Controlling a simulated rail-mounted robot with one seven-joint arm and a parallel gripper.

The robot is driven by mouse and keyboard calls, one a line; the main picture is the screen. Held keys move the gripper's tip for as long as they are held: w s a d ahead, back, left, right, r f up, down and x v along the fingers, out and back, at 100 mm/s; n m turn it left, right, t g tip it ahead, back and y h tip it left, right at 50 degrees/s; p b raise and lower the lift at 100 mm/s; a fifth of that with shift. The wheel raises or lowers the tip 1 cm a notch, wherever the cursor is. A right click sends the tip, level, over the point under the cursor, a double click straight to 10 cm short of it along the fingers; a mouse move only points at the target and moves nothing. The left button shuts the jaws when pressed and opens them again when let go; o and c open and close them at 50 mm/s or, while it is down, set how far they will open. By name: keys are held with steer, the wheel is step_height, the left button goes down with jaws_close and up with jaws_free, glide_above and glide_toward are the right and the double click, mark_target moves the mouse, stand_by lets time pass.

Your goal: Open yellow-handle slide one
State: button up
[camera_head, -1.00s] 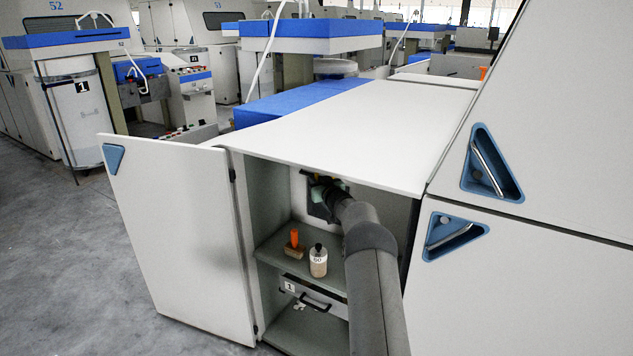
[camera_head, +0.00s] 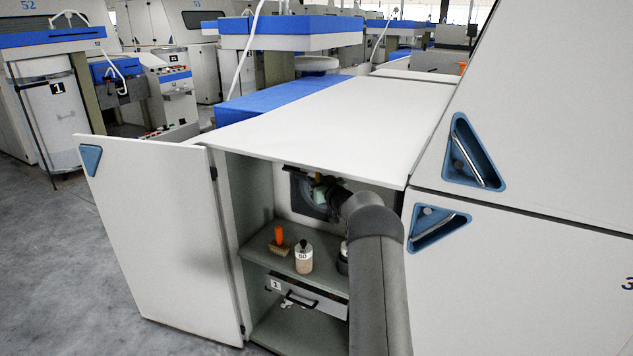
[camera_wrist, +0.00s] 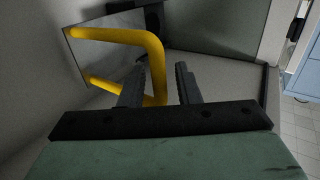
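The yellow handle (camera_wrist: 155,60), a bent round bar, fills the upper left of the wrist view. It is fixed to a grey metal plate (camera_wrist: 112,30). My gripper (camera_wrist: 160,80) has its dark fingers apart, one on each side of the bar's outer section. A gap shows at the right finger, so it does not look clamped. In the head view, my gripper (camera_head: 321,195) is inside the open cabinet, at a dark opening in the back wall. Only a small bit of yellow shows there, and my arm hides the rest.
The cabinet door (camera_head: 155,235) stands open at left, and the white top (camera_head: 330,125) lies close above my arm. A shelf (camera_head: 262,245) below holds an orange-handled brush (camera_head: 279,240), a bottle (camera_head: 303,258) and a dark item partly behind my arm. A drawer (camera_head: 278,284) sits underneath.

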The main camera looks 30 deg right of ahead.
steer(key=s+b, duration=0.2)
steer(key=s, duration=1.5)
steer(key=shift+s+a+b, duration=0.15)
steer(key=shift+s+b, duration=0.05)
steer(key=shift+b, duration=0.1)
